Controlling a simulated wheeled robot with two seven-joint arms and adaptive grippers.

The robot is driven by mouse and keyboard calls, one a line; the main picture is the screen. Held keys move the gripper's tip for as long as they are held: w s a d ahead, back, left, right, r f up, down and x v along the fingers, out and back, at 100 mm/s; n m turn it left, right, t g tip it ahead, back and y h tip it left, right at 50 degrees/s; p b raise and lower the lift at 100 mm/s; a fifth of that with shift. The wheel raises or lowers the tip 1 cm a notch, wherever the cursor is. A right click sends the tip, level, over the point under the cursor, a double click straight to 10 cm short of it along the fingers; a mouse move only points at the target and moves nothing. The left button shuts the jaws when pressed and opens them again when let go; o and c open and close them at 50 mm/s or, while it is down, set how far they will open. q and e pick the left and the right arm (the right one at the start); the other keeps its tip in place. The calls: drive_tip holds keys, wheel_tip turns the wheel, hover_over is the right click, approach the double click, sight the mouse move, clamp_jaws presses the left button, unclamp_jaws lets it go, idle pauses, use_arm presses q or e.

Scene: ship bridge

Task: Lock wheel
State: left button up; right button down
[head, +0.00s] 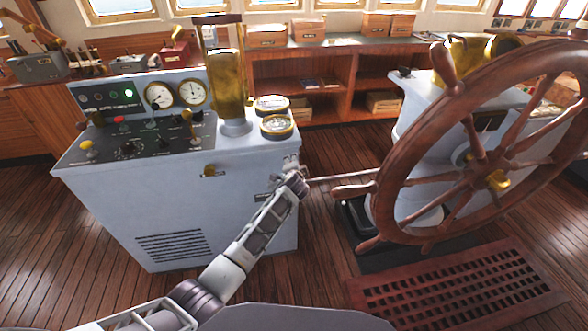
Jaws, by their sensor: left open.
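The ship's wheel (470,150) is a large wooden spoked wheel with a brass hub, standing upright at the right on a pale pedestal (407,130). Its spoke handles stick out past the rim, some toward the left. My left gripper (282,178) is open at the right side of the grey control console (110,205), left of the wheel and apart from its rim. A thin reddish rod (340,179) runs between the gripper area and the wheel. I cannot tell whether the gripper touches it. The fingers are small and partly hidden by the wrist. My right gripper is not in view.
The console carries gauges (191,93), knobs and a brass telegraph column (230,85). A red-brown floor grating (455,291) lies below the wheel. Wooden shelves (310,85) with boxes stand at the back. The plank floor (318,245) between console and grating is clear.

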use_arm(q)
drive_tip(key=v, duration=1.2)
idle(0.7)
idle(0.6)
